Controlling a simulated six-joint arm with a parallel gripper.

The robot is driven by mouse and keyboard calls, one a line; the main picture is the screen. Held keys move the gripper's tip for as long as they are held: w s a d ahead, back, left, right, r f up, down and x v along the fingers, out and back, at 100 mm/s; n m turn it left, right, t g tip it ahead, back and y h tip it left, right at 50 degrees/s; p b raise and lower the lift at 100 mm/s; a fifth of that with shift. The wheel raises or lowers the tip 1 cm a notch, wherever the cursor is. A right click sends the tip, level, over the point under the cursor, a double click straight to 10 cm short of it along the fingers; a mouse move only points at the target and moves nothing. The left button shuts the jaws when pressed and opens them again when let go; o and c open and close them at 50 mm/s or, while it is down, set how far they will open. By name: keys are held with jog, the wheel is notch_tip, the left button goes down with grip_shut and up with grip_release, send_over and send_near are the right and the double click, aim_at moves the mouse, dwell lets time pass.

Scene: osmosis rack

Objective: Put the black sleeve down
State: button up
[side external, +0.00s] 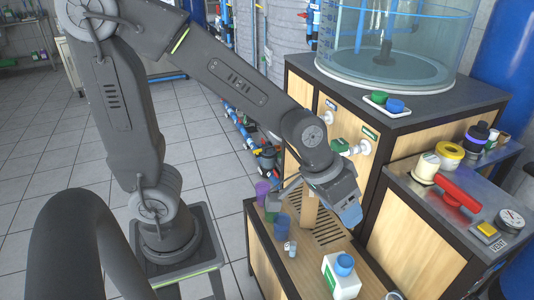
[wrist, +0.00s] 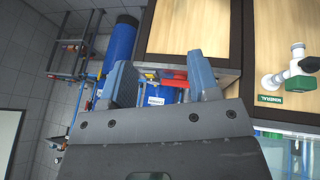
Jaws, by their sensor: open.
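My gripper (side external: 348,212) hangs over the low wooden bench in the side external view, tilted downward. In the wrist view my gripper (wrist: 162,82) has its two blue-grey fingers spread apart, with nothing held between them. A black cylindrical piece with a purple band (side external: 476,137) stands at the back of the metal-topped counter on the right, well away from my gripper. It may be the black sleeve; I cannot tell for sure. No black sleeve shows between the fingers.
A white bottle with a blue cap (side external: 341,275) stands on the low bench below my gripper, near blue cups (side external: 282,227). The right counter holds a yellow roll (side external: 449,154), a red handle (side external: 457,194) and a gauge (side external: 510,220). A clear tank (side external: 395,45) stands behind.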

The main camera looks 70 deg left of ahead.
jog(key=s+a+r+t+y, duration=0.1)
jog(key=s+a+r+y, duration=0.1)
jog(key=s+a+r, duration=0.6)
jog(key=shift+s+a+y, duration=0.3)
jog(key=shift+s+a, duration=0.85)
jog(key=shift+s, duration=0.05)
jog(key=shift+r, duration=0.1)
